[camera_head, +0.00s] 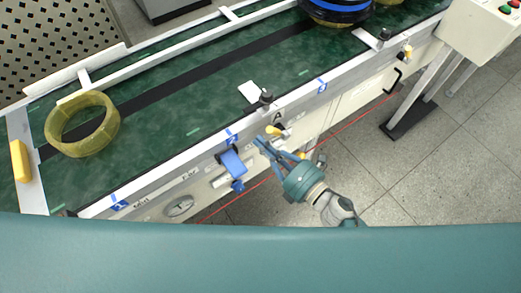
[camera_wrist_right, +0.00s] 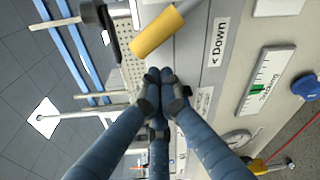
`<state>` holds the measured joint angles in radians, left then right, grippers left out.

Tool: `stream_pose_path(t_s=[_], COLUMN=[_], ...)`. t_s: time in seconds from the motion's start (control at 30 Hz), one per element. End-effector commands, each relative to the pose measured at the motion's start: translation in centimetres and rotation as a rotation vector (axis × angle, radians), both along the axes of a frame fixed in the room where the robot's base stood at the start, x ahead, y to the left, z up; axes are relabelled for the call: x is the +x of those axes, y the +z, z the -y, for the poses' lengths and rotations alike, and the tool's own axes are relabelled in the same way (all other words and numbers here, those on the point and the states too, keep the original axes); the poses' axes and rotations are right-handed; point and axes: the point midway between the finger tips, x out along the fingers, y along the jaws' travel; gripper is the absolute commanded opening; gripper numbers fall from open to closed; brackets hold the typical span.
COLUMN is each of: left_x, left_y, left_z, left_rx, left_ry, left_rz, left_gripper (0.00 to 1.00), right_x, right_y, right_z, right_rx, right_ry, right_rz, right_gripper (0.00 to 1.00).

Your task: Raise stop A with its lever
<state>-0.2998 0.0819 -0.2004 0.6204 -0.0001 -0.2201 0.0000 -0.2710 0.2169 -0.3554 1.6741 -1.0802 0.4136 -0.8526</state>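Stop A is a white plate (camera_head: 251,92) with a black knob (camera_head: 266,97) at the near edge of the green conveyor. Its yellow lever (camera_head: 272,130) is on the conveyor's side, near the "A" label. In the right wrist view the lever's yellow handle (camera_wrist_right: 157,33) lies just beyond my fingertips, beside a "Down" label (camera_wrist_right: 218,40). My right gripper (camera_head: 262,145) is close to the lever in the head view. In its wrist view the blue fingers (camera_wrist_right: 159,76) are together with nothing between them, apart from the handle. My left gripper is out of view.
A yellow ring (camera_head: 82,127) lies on the belt at left; a dark and blue round part (camera_head: 338,8) is at the far end. A second stop (camera_head: 366,38) stands farther right. A blue part (camera_head: 232,162) hangs on the conveyor's side near my gripper.

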Motion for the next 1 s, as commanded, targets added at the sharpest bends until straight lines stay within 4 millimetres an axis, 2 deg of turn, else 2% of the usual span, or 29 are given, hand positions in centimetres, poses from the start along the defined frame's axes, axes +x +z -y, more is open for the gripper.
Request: stream_pose_path(t_s=[0.17,1.0], left_x=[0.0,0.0], left_y=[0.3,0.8], left_z=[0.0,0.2], left_rx=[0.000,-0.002], left_ry=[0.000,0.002], left_rz=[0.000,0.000], left_gripper=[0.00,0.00], right_x=[0.3,0.8], right_y=[0.4,1.1], right_z=[0.9,1.5], right_rx=[0.000,0.063], right_ry=[0.000,-0.001], right_rz=[-0.001,-0.046], right_gripper=[0.00,0.00])
